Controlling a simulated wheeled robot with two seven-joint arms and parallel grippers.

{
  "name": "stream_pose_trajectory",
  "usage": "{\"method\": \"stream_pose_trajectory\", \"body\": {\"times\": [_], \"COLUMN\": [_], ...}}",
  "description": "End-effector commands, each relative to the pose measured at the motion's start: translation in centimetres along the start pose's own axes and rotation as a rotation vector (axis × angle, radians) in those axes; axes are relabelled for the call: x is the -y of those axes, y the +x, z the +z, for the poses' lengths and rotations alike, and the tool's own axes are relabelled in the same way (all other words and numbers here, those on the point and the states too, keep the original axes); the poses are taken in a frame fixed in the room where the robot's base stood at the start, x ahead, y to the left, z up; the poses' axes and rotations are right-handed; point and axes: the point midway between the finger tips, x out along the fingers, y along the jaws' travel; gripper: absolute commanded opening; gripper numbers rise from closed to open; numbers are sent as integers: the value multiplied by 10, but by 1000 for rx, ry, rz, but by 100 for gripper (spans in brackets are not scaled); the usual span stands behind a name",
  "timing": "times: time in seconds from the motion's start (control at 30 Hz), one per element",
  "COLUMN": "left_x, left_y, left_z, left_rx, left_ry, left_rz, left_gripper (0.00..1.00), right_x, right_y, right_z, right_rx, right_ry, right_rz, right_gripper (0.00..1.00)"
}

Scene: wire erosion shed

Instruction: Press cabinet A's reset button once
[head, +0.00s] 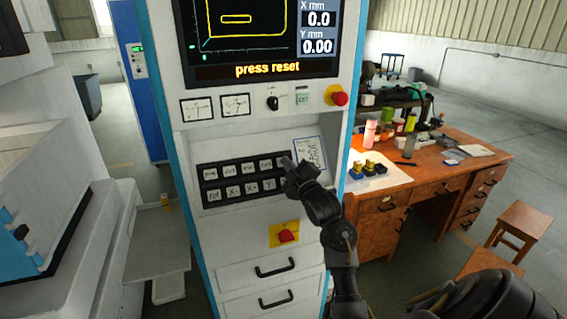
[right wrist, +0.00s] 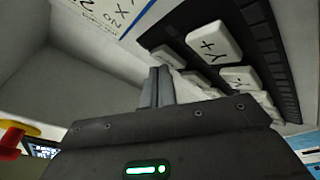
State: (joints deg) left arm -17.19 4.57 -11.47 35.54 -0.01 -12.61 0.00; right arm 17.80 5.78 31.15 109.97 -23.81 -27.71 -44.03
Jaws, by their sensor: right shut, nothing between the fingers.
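A tall white cabinet with blue edges (head: 245,143) stands in front of me in the head view. Its screen (head: 262,38) reads "press reset". A black keypad (head: 206,185) with two rows of white keys sits on its sloped panel; the lower-left key (head: 214,196) has a small label, perhaps "rst". My right gripper (head: 287,163) is shut and empty over the keypad's right end. In the right wrist view its closed fingertips (right wrist: 160,73) are close to white keys, one marked "Y+" (right wrist: 214,43); contact cannot be told. The gripper hides some right-hand keys. My left gripper is not in view.
A red knob (head: 338,97) sits at the cabinet's upper right, and a red button on a yellow plate (head: 287,235) below the keypad. A cluttered wooden desk (head: 430,172) stands at the right, with a stool (head: 523,226). A white machine (head: 60,190) is at the left.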

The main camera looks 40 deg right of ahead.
Motion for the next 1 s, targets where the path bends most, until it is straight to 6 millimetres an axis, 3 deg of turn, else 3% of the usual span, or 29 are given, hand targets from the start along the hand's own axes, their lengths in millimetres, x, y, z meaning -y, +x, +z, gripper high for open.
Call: {"method": "stream_pose_trajectory", "body": {"times": [0.7,1.0], "left_x": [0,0], "left_y": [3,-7], "left_z": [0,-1], "left_rx": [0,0], "left_ry": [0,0], "left_rz": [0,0], "left_gripper": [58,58], "right_x": [2,-4], "right_y": [4,-2], "right_z": [3,-2], "right_rx": [0,2], "right_ry": [0,-1], "right_rz": [1,0], "right_gripper": [0,0]}}
